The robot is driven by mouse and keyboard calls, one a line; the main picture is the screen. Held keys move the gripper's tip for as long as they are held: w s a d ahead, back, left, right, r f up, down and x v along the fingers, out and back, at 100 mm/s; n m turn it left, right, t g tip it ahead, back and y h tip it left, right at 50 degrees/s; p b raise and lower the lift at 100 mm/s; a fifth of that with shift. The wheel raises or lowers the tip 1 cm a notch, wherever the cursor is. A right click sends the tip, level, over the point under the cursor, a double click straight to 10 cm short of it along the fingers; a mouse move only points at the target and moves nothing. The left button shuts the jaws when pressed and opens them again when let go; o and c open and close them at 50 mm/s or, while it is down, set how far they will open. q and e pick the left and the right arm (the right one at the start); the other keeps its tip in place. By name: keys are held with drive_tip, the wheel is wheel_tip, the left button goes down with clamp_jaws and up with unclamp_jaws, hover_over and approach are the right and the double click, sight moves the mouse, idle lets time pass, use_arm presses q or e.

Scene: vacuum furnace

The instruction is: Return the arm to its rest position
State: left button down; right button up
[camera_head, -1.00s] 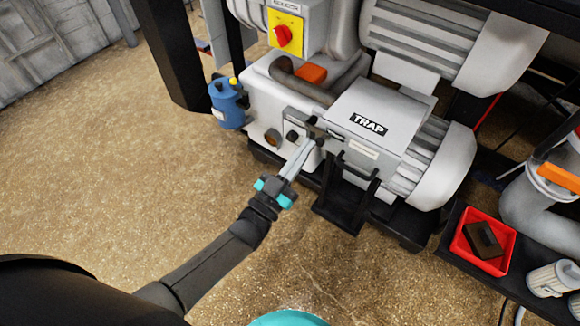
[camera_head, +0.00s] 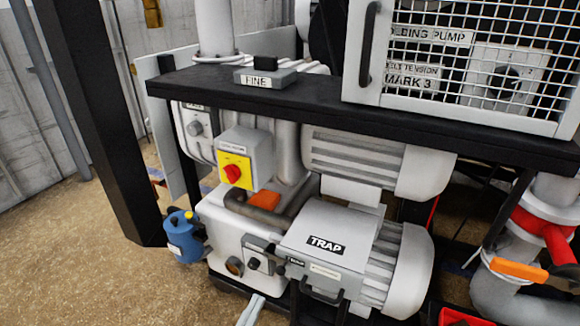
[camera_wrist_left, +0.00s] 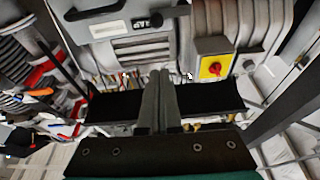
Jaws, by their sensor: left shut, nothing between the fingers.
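My left gripper (camera_head: 251,311) shows only by its fingers at the bottom edge of the head view, below the pump's front. In the left wrist view its two fingers (camera_wrist_left: 159,95) lie together, shut with nothing between them. The pump unit with the TRAP box (camera_head: 330,230) stands just beyond the gripper; a gap shows between the fingertips and the TRAP box. The rest of my left arm is out of the head view. My right gripper is in neither view.
A black shelf edge (camera_head: 300,105) crosses above the pump, with a mesh-fronted cabinet (camera_head: 470,60) on it. A blue bottle (camera_head: 184,238) stands left of the pump. A red valve (camera_head: 545,228) and an orange handle (camera_head: 520,270) are at right. Bare floor (camera_head: 60,260) lies at left.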

use_arm(q)
drive_tip(key=s+a+f+g+y, duration=0.2)
drive_tip(key=f+g, duration=0.1)
drive_tip(key=f, duration=0.4)
drive_tip(key=s+a+f+n+g+y+p, duration=0.1)
drive_tip(key=s+a+f+g, duration=0.15)
drive_tip(key=f, duration=0.55)
drive_tip(key=s+a+f+g+y, duration=0.2)
drive_tip(key=f+g, duration=0.1)
drive_tip(key=f, duration=0.4)
drive_tip(key=s+a+f+g+y, duration=0.1)
drive_tip(key=s+a+f+g, duration=0.1)
drive_tip(key=s, duration=0.5)
drive_tip(key=s+a+f+n+g+y, duration=0.1)
drive_tip(key=s+a+f+g, duration=0.1)
drive_tip(key=s+f+g, duration=0.2)
drive_tip(key=s+a+f+g+y+p, duration=0.1)
drive_tip(key=s+a+f+g, duration=0.1)
drive_tip(key=s+f, duration=0.4)
drive_tip(key=s+g, duration=0.1)
drive_tip(key=s, duration=0.4)
drive_tip(key=shift+a+f, duration=0.15)
drive_tip(key=shift+f, duration=0.25)
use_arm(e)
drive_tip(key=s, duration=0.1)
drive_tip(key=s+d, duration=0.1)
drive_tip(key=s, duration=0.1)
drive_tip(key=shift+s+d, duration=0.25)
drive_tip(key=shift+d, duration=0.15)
